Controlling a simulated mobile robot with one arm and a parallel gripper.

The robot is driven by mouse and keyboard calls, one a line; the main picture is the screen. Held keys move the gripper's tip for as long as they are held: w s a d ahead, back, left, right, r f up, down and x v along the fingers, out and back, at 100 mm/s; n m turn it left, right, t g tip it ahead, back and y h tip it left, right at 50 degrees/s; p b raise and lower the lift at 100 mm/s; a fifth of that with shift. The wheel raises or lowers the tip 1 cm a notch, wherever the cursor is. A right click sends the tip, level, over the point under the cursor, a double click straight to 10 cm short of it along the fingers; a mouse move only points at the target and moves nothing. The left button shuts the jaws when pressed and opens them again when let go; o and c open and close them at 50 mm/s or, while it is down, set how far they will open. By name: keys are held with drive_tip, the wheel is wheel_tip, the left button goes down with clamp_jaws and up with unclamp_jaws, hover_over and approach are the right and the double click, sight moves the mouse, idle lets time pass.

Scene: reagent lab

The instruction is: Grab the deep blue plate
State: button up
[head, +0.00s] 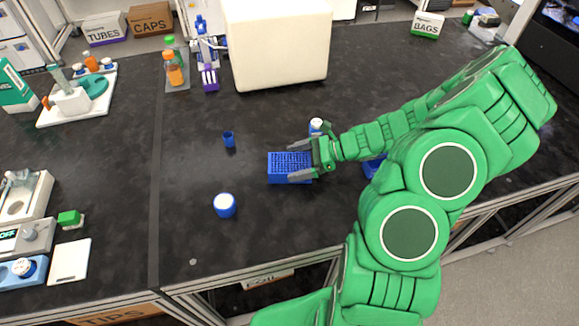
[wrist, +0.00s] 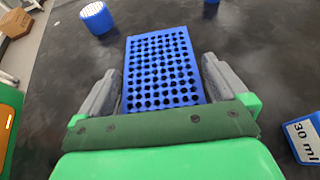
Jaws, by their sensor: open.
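The deep blue plate (head: 289,168) is a rectangular block with a grid of many holes, lying on the dark bench. In the wrist view the plate (wrist: 160,68) runs away from me, its near end between the two grey fingers. My gripper (head: 301,160) is open, with one finger along each long side of the plate. The plate's nearest edge is hidden behind my gripper's green body.
A blue round container with a white top (head: 225,205) stands front left of the plate. A small blue cup (head: 229,140) stands behind left. A white-capped bottle (head: 316,125) is just behind my gripper. A blue box marked 30 ml (wrist: 304,138) lies to the right in the wrist view.

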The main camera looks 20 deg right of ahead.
drive_tip(key=c, duration=0.8)
drive_tip(key=shift+r, duration=0.1)
